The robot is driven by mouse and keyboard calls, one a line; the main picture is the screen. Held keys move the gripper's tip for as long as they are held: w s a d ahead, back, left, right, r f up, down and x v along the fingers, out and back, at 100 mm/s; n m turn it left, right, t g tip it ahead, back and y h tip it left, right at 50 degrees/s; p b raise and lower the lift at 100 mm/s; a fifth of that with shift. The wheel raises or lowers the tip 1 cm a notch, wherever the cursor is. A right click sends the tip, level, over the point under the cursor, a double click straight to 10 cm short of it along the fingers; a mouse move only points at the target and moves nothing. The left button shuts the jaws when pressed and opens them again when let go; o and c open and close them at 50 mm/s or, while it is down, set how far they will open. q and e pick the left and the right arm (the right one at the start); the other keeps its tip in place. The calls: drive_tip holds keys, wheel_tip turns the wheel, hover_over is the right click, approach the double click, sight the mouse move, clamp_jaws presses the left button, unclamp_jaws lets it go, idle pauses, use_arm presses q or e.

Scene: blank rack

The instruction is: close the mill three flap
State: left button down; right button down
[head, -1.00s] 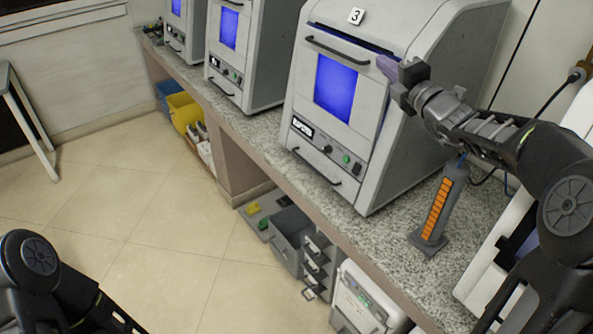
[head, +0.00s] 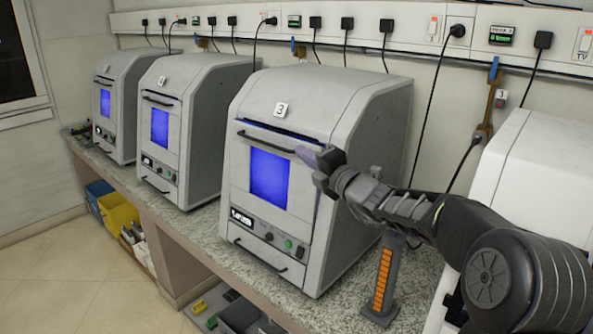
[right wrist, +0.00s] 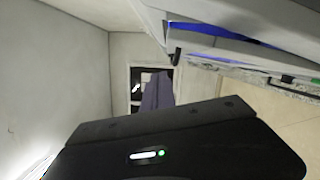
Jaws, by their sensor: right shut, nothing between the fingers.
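Mill three is the nearest grey mill (head: 365,125), with a label "3" on its top front. Its front flap (head: 231,165) has a bar handle (head: 265,141) and a glowing blue window. A dark, bluish gap shows along the flap's top edge, so it stands slightly ajar. My right gripper (head: 308,156) is shut and empty, at the flap's upper right corner; I cannot tell whether it touches. In the right wrist view its purple-grey fingers (right wrist: 157,92) point away beside the mill's pale edge (right wrist: 205,50), where a blue strip shows. My left gripper is out of view.
Two similar mills (head: 205,125) stand farther left on the speckled counter (head: 210,225). A grey holder with orange stripes (head: 383,280) stands right of mill three. A white machine (head: 540,160) is behind my right arm. Cables hang from the wall.

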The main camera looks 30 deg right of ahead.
drive_tip(key=s+d+b, duration=0.1)
drive_tip(key=s+b, duration=0.1)
drive_tip(key=s, duration=0.8)
drive_tip(key=shift+r, duration=0.15)
drive_tip(key=c, duration=2.2)
unclamp_jaws()
drive_tip(key=shift+d, duration=0.1)
